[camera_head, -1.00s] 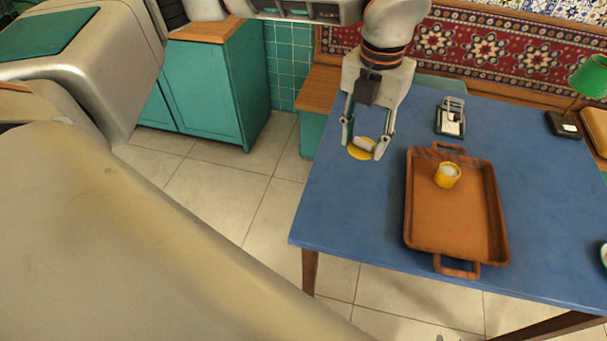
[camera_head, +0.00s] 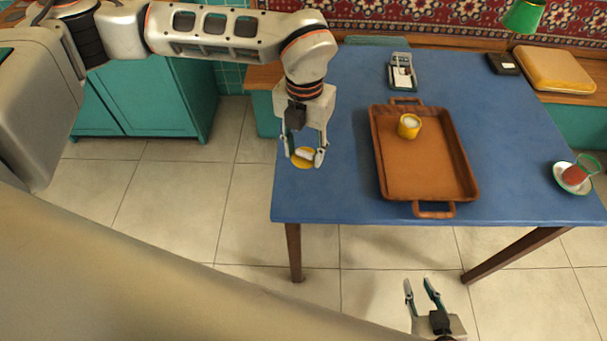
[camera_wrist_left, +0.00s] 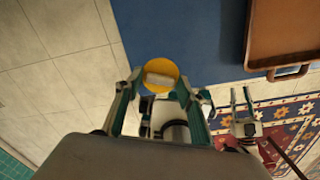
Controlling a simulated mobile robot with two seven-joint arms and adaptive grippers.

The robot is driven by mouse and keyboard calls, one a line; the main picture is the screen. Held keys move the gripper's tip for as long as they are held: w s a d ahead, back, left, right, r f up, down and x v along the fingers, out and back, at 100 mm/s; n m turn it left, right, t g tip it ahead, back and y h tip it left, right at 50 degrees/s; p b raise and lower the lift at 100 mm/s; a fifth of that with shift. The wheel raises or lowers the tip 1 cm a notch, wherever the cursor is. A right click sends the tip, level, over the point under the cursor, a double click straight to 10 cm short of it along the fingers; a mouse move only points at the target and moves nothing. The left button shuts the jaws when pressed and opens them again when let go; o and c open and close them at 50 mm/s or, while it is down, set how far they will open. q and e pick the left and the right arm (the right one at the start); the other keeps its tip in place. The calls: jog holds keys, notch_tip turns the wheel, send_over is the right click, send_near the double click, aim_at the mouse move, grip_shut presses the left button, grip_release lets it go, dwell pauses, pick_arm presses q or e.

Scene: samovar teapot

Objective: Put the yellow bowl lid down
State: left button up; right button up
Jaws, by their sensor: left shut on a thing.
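The yellow bowl lid (camera_head: 294,162) is a flat yellow disc with a pale handle. My left gripper (camera_head: 304,160) is shut on that handle, near the left edge of the blue table. The lid also shows in the left wrist view (camera_wrist_left: 160,65), overlapping the border between the table and the floor. I cannot tell whether it touches the table. The small yellow bowl (camera_head: 409,127) stands uncovered on the brown tray, with white contents. My right gripper (camera_head: 423,284) is open and empty in front of the table.
The brown tray (camera_head: 387,172) lies on the blue table (camera_head: 340,205), right of the left gripper. A small metal device (camera_head: 401,73) stands behind it. A tea glass (camera_head: 579,170) on a saucer is at the right edge. Bare table lies between gripper and tray.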

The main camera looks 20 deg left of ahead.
aim_at(304, 184)
pick_arm(q)
notch_tip(304, 184, down, 10)
jog(key=shift+r, duration=0.15)
dwell(0.3)
jog(key=o, duration=1)
jog(key=shift+c, duration=0.2)
notch_tip(304, 184, up, 12)
jog(key=shift+r, duration=0.1)
